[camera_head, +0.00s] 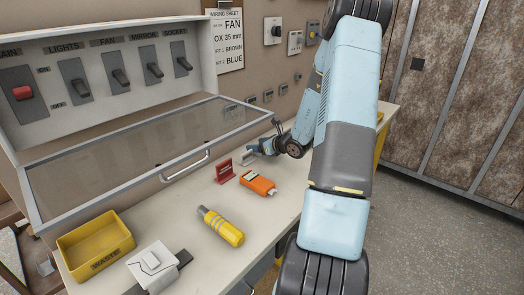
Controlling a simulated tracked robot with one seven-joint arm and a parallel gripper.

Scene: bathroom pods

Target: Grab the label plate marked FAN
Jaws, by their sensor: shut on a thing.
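My gripper (255,151) is low over the back of the bench, past the orange device and left of my wrist. It is shut on a small light grey piece (246,158) that looks like a plate. Any marking on it is too small to read, so I cannot tell whether it says FAN. Several small dark label-like pieces (267,95) are on the wall behind, and their text is not readable either. The word FAN shows above a switch (120,78) on the panel and on the wiring sheet (229,38).
A red stand (224,171), an orange device (258,183), a yellow-handled tool (221,226), a white-and-grey device (155,268) and a yellow WASTE bin (94,246) are on the bench (188,210). The clear hinged cover (150,155) juts over its back left.

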